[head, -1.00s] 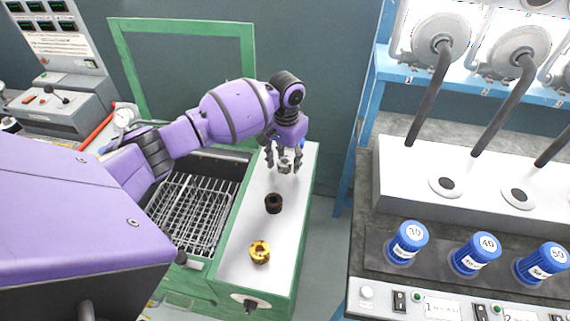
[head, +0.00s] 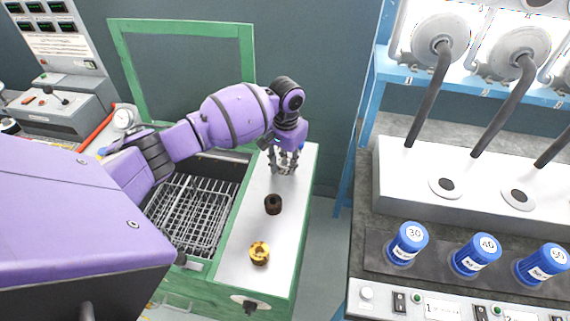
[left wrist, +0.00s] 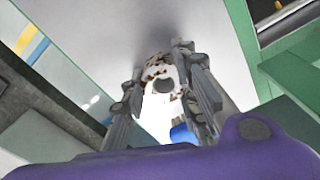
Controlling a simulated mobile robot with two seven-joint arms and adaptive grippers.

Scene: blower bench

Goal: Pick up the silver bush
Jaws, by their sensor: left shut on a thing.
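The silver bush stands on the white top at the far end of the green bench, mostly covered by my fingers in the head view. In the left wrist view the silver bush (left wrist: 160,68) shows between the fingers, a pale ring with brown rust patches and a dark hole. My left gripper (head: 284,170) points down over it and is shut on it; its fingers also show in the left wrist view (left wrist: 163,84). I cannot tell whether the bush is clear of the surface. My right gripper is in neither view.
A dark brown bush (head: 273,204) and a brass-yellow bush (head: 259,253) stand nearer on the same white top (head: 243,225). A wire-grid basket (head: 190,212) lies to the left. Blue-capped containers (head: 407,243) stand on the right bench, across a gap.

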